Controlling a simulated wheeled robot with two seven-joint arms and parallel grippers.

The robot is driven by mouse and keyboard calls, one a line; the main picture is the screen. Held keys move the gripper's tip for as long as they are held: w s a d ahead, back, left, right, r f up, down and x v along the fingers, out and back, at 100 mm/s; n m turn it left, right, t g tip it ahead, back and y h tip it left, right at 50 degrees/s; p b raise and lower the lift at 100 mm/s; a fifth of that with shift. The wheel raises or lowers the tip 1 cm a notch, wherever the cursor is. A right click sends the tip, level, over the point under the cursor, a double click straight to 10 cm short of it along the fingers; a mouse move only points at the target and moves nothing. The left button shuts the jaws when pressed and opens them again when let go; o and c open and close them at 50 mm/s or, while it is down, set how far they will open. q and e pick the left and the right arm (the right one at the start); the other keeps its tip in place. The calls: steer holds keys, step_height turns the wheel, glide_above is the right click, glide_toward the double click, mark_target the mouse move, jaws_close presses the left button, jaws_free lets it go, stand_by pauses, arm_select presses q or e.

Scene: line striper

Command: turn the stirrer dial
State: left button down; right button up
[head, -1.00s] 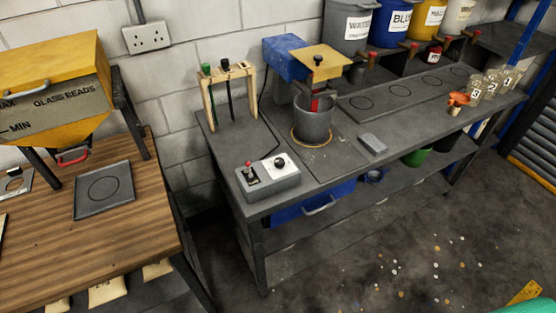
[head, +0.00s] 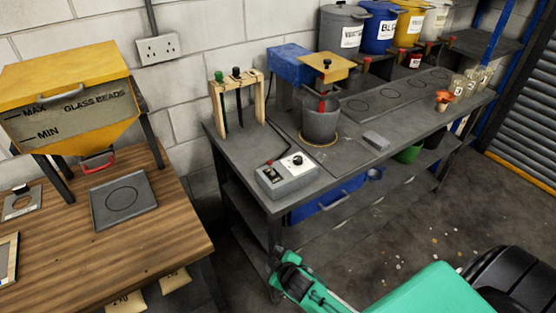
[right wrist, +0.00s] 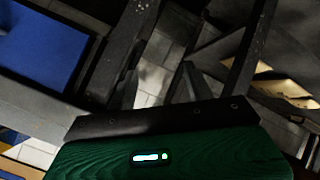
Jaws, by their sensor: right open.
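A grey control box (head: 290,186) sits on the near left part of the dark grey bench. A black stirrer dial (head: 297,159) on a white disc is on its top, right of a small red-tipped lever (head: 270,163). My right gripper (head: 279,272) is in front of the bench, below and apart from the box. In the right wrist view its two dark fingers (right wrist: 160,88) are apart with nothing between them. The dial is not visible there. My left gripper is not in view.
A stirrer with a blue motor housing (head: 289,61) stands over a grey pot (head: 320,122) behind the box. A wooden rack (head: 238,100) with hanging tools stands at the back. A small grey block (head: 376,139) lies right. A wooden table (head: 70,235) is at left.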

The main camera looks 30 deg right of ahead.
steer(key=w+a+r+n+t+y, duration=0.25)
steer(key=w+r+n, duration=0.25)
steer(key=w+r, duration=0.3)
steer(key=w+a+r+n+t+y, duration=0.2)
steer(key=w+r+n+t+y, duration=0.3)
steer(key=r, duration=0.4)
steer(key=w+a+r+n+g+y, duration=0.4)
steer(key=a+r+n+y, duration=0.25)
steer(key=r+n, duration=0.4)
step_height(320, 180, up, 8)
steer(key=n+g+h, duration=1.3)
steer(key=n+g, duration=0.1)
steer(key=n, duration=0.4)
glide_above(298, 158)
step_height(298, 158, down, 12)
steer(key=p, duration=0.3)
steer(key=shift+f+p, duration=0.25)
steer(key=shift+p, duration=0.05)
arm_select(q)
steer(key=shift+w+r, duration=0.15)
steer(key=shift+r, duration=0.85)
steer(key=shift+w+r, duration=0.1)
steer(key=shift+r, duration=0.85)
arm_select(e)
steer(key=shift+f, duration=0.65)
